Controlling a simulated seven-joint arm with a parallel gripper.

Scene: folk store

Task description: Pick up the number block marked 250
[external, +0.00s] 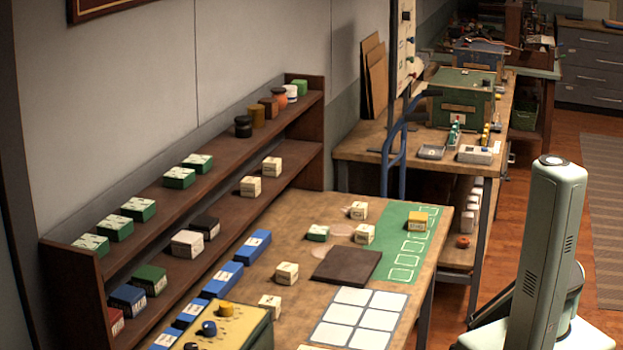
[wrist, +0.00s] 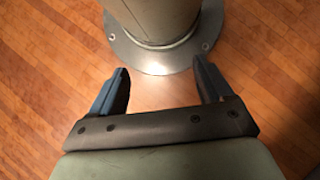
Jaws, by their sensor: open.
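Several small number blocks show in the external view, their markings too small to read, so I cannot tell which is marked 250. Cream blocks stand on the table: one near the middle (external: 287,273), one near the front (external: 269,306), and two at the back, (external: 358,210) and (external: 364,234). A green-topped block (external: 317,233) stands beside them, and a yellow block (external: 417,221) sits on the green mat (external: 396,262). My gripper (wrist: 163,85) is open and empty in the wrist view, above the wooden floor, with no block between its fingers. It is not visible in the external view.
A two-tier shelf (external: 150,242) with green, cream and dark blocks stands along the wall. A dark flat board (external: 346,266), a white-squared sheet (external: 340,313) and blue blocks (external: 253,246) lie on the table. A yellow-topped box (external: 236,330) stands at the front.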

